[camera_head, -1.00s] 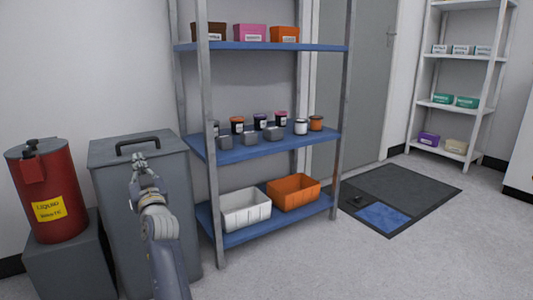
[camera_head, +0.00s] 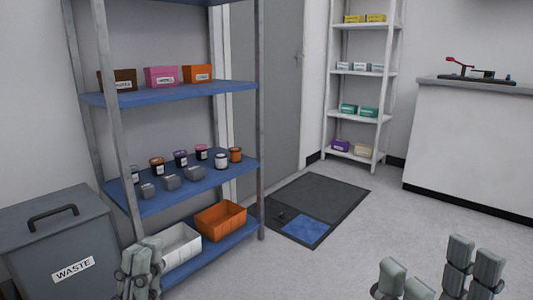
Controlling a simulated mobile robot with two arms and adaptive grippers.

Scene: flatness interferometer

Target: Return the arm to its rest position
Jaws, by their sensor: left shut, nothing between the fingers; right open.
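My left gripper (camera_head: 141,262) is at the bottom left of the head view, in front of the lower part of the blue-shelved rack. Its grey-green fingers are shut together with nothing between them. My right gripper (camera_head: 438,272) is at the bottom right, over the pale floor. Its fingers stand wide apart, and it is empty. The lower parts of both arms are out of view.
The rack (camera_head: 185,93) holds small jars, grey blocks, an orange bin (camera_head: 220,220) and a white bin (camera_head: 180,245). A grey waste bin (camera_head: 60,235) stands left. A dark floor mat (camera_head: 325,200) lies mid-view. A white counter (camera_head: 470,150) is at right.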

